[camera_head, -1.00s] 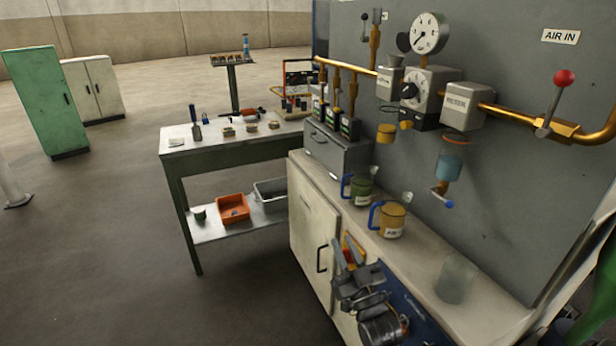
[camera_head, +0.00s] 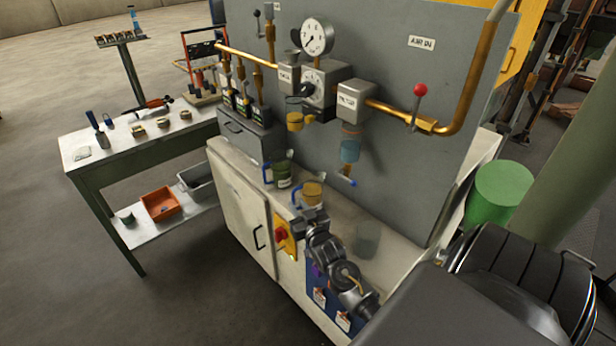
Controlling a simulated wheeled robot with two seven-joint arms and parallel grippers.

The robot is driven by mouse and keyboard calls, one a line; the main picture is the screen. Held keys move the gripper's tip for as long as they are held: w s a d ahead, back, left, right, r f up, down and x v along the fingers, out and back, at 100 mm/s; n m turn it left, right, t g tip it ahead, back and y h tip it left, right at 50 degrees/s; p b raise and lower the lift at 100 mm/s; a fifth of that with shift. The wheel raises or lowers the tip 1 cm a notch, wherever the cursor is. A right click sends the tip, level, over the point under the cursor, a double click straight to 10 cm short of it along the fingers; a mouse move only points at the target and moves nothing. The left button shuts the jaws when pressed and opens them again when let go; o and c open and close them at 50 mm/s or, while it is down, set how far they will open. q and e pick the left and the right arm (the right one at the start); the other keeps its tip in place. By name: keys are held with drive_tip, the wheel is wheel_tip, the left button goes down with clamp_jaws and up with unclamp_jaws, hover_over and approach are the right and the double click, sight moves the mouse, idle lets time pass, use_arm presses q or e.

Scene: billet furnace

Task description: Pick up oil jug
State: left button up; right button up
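Two jugs with blue handles stand on the cabinet's worktop. One is green (camera_head: 283,174); the other is yellow-orange (camera_head: 314,190) and stands nearer, to its right. Both carry small labels that I cannot read. My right gripper (camera_head: 307,217) is just in front of and below the yellow-orange jug, overlapping its lower part in the picture. I cannot tell whether they touch. Its fingers are small and partly hidden by the wrist, so its opening is unclear. My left gripper is not in view.
A grey panel (camera_head: 400,180) with gauges and brass pipes rises behind the jugs. A side table (camera_head: 150,150) with small parts stands left. A green drum (camera_head: 503,190) is at the right. Floor at left is clear.

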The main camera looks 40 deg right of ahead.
sight(294, 199)
drive_tip(key=shift+p+x, duration=0.6)
drive_tip(key=shift+x, duration=2.65)
drive_tip(key=shift+r, duration=0.1)
clamp_jaws()
